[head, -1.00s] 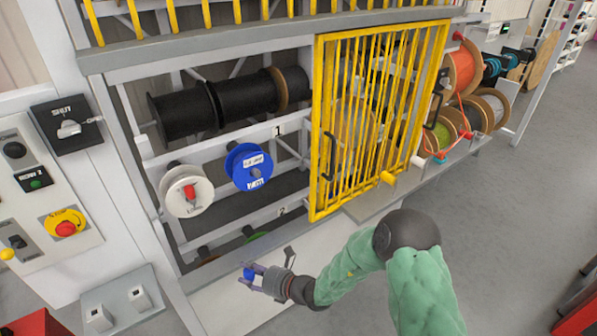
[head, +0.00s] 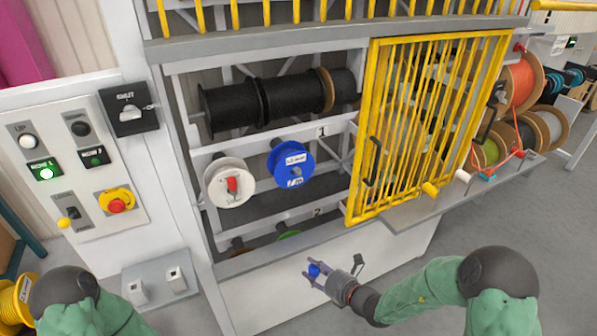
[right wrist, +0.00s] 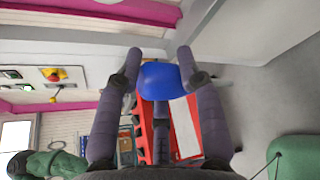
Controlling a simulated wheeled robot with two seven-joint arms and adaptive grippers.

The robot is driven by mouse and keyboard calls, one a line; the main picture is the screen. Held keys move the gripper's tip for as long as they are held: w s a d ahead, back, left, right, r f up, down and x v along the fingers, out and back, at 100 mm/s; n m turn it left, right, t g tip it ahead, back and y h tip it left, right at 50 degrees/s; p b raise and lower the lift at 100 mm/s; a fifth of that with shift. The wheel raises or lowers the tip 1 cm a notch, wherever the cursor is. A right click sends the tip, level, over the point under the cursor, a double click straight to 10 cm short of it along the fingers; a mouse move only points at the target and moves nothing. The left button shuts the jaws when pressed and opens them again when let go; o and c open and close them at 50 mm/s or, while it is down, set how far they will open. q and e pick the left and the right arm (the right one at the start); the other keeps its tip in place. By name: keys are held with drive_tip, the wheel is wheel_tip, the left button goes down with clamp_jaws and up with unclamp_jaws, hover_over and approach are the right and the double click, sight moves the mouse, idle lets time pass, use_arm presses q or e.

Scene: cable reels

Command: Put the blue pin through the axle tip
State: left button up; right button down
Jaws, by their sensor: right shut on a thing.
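My right gripper (head: 316,275) is shut on the blue pin (head: 314,268), low in front of the rack and below the reels. In the right wrist view the blue pin (right wrist: 160,80) sits between the two fingers. A blue reel (head: 276,166) and a white reel (head: 217,189) stick out side by side at the level marked 1. A grey axle tip (head: 296,172) shows at the blue reel's centre. A red piece (head: 232,184) is at the white reel's centre. The pin is apart from both reels. My left gripper is out of view; only part of its arm shows at lower left.
A yellow barred gate (head: 430,125) covers the rack's right part, above a grey ledge (head: 415,210). Black reels (head: 265,100) hang above. A control panel (head: 75,165) stands at left, with a low box (head: 160,280) below. Floor at right is open.

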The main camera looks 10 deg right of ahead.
wheel_tip(320, 180, up, 23)
drive_tip(key=p, duration=2)
drive_tip(key=shift+r, duration=0.2)
idle(2.4)
